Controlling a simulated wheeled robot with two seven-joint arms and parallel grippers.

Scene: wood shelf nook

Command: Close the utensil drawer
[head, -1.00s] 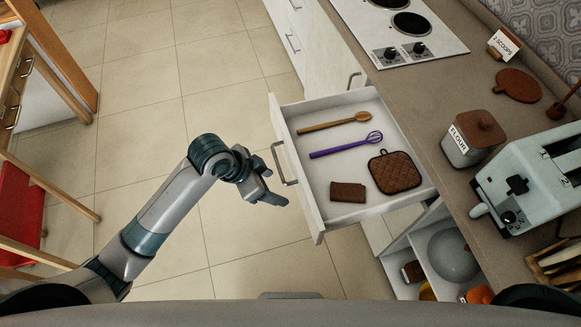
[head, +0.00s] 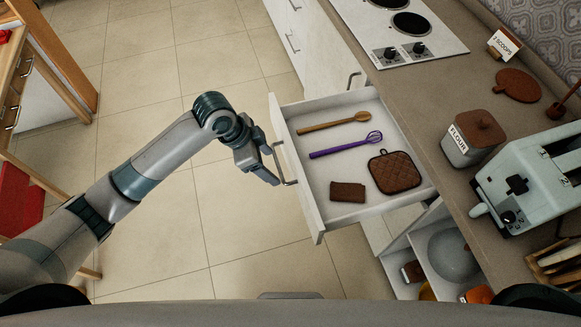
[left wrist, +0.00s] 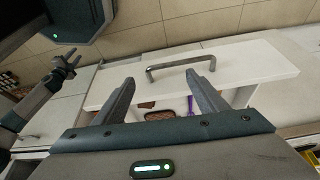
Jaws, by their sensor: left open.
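The utensil drawer (head: 313,222) stands pulled out from the counter in the head view. It holds a wooden spoon (head: 334,123), a purple whisk (head: 346,145), a brown quilted pot holder (head: 395,172) and a folded brown cloth (head: 348,192). Its metal bar handle (head: 283,165) is on the front panel. My left gripper (head: 273,171) is just in front of the handle. In the left wrist view the two fingers (left wrist: 160,95) are spread and empty, with the handle (left wrist: 181,68) ahead of them, apparently untouched. My right gripper is not in the head view; an arm with a gripper (left wrist: 66,65) shows at the left wrist view's left edge, too small to judge.
The counter (head: 430,120) holds a stove top (head: 399,30), a flour canister (head: 472,138) and a toaster (head: 530,185). An open lower compartment with a bowl (head: 453,256) lies below the drawer. The tiled floor (head: 250,250) left of the drawer is clear.

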